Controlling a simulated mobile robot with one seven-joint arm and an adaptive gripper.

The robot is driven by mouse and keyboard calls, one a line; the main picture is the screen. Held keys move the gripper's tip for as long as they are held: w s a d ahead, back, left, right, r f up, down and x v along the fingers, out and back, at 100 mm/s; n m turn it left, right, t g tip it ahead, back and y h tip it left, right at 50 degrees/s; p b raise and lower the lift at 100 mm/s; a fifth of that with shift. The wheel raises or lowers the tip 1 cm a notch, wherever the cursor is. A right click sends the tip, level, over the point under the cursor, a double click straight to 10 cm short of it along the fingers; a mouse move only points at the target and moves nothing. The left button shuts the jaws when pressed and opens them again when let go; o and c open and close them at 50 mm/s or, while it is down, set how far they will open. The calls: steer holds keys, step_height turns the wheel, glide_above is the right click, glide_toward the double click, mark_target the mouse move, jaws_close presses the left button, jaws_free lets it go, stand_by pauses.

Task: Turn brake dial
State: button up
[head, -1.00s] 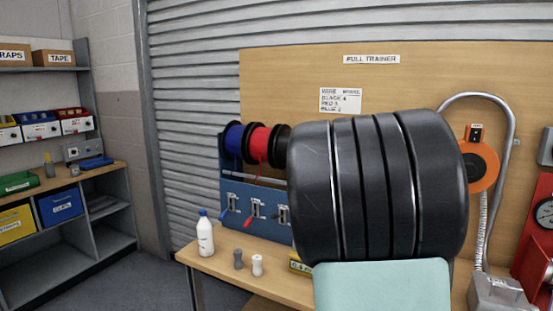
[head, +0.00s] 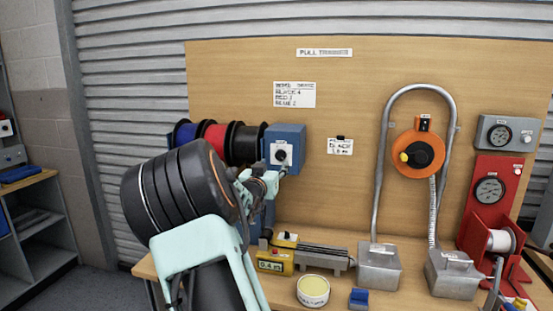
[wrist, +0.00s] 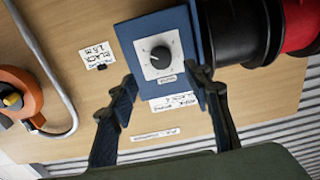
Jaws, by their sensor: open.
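The brake dial (head: 281,156) is a black knob on a white plate on the front of a blue box (head: 290,137), right of the wire spools. In the wrist view the dial (wrist: 160,57) faces the camera, with a light pointer mark and tick marks around it. My gripper (head: 279,177) is close in front of the box, just below the dial in the head view. In the wrist view my gripper (wrist: 164,78) is open, its two dark fingers apart on either side of the dial plate, with nothing between them. I cannot tell how far the fingertips are from the knob.
Blue, red and black spools (head: 245,143) stand left of the box. A card (head: 294,94) above lists wire colours with numbers. An orange reel (head: 417,154) and bent conduit (head: 381,160) are on the right. A yellow box (head: 275,262) and round tub (head: 313,290) sit on the bench.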

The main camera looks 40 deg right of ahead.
mark_target(280, 157)
steer(key=p+x, duration=0.1)
steer(key=x, duration=0.7)
steer(key=shift+w, duration=0.15)
steer(key=c, duration=1.2)
